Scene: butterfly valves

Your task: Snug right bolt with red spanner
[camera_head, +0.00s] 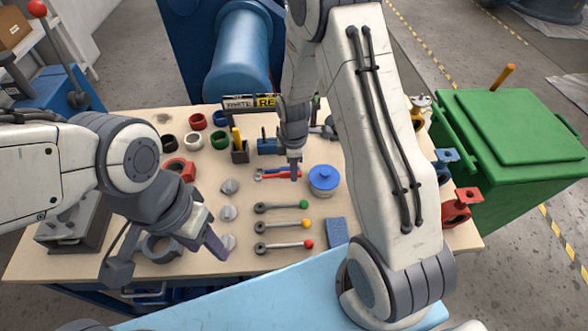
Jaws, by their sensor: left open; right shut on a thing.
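Whether the spanner is lifted off the table is hard to tell. My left gripper (217,243) is open and empty over the front left of the table, beside a small grey part (228,242). I cannot pick out the right bolt; my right arm covers much of that side.
Levers with green (304,204), yellow (306,223) and red (309,244) knobs lie in front of the spanner. A blue lidded pot (324,179) stands close right of my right gripper. Red (460,208) and blue (446,158) valves stand at the right edge, near a green bin (520,130).

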